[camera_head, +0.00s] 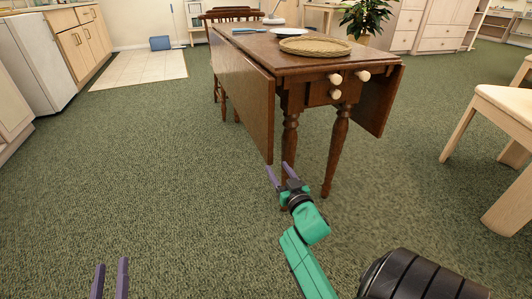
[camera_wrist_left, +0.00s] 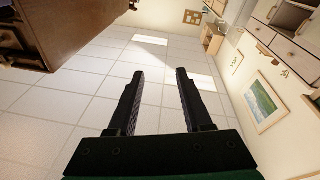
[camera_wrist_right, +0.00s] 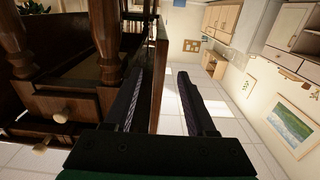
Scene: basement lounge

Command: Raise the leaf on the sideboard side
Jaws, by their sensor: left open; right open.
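A dark brown drop-leaf table (camera_head: 310,62) stands ahead with both leaves hanging. The left leaf (camera_head: 245,95) faces my side of the open carpet; the right leaf (camera_head: 382,98) hangs at the far right. I cannot tell which piece of furniture is the sideboard. My right gripper (camera_head: 280,172) is open at the left leaf's lower near corner. In the right wrist view, the leaf's edge (camera_wrist_right: 158,70) runs between the two open fingers (camera_wrist_right: 160,100). My left gripper (camera_head: 110,280) is open and empty, low at the left; the left wrist view shows table wood (camera_wrist_left: 70,30) beyond it.
On the tabletop are a woven tray (camera_head: 315,46), a white plate (camera_head: 291,31) and a blue item (camera_head: 249,30). Cream knobs (camera_head: 362,75) stick out of the near end. Carpet left of the table is clear.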

